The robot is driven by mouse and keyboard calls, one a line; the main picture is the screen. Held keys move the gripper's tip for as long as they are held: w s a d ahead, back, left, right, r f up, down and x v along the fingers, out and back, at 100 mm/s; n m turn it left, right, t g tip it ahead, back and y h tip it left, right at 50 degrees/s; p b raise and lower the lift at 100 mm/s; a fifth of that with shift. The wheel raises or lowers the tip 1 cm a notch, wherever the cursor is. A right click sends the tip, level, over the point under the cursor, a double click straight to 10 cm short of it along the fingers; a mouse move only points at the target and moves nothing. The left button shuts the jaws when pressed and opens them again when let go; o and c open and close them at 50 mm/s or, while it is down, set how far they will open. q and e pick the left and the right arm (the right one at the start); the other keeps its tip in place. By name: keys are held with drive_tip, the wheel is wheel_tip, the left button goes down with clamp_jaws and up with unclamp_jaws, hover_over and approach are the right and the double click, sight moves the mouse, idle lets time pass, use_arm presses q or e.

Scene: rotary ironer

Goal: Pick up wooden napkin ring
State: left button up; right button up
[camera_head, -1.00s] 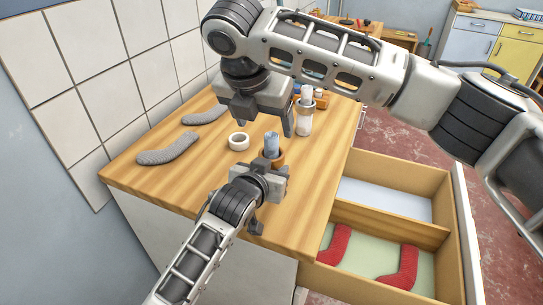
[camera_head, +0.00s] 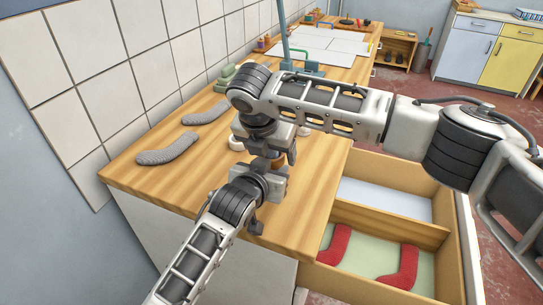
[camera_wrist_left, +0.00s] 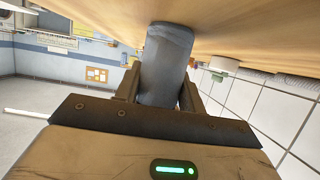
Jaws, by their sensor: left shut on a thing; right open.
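A rolled blue-grey napkin (camera_wrist_left: 165,62) is between the fingers of my left gripper (camera_wrist_left: 160,92) in the left wrist view, and that gripper is shut on it. In the head view my left gripper (camera_head: 272,175) is low over the wooden counter. My right gripper (camera_head: 270,150) is open directly above it, over the napkin's top, and hides the napkin there. Only a small brown part of the wooden napkin ring (camera_head: 279,163) shows between the two grippers. Whether the right fingers touch the ring or napkin cannot be told.
A white ring (camera_head: 236,143) lies close left of my right gripper, partly hidden. Two grey sock-like pieces (camera_head: 168,150) lie on the counter (camera_head: 190,175) by the tiled wall. An open drawer (camera_head: 390,235) with red pieces stands out at right. The counter's front left is clear.

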drive_tip(key=c, duration=1)
drive_tip(key=shift+c, duration=0.2)
wheel_tip(320, 180, up, 10)
drive_tip(key=shift+r, duration=0.1)
use_arm(q)
drive_tip(key=o, duration=0.8)
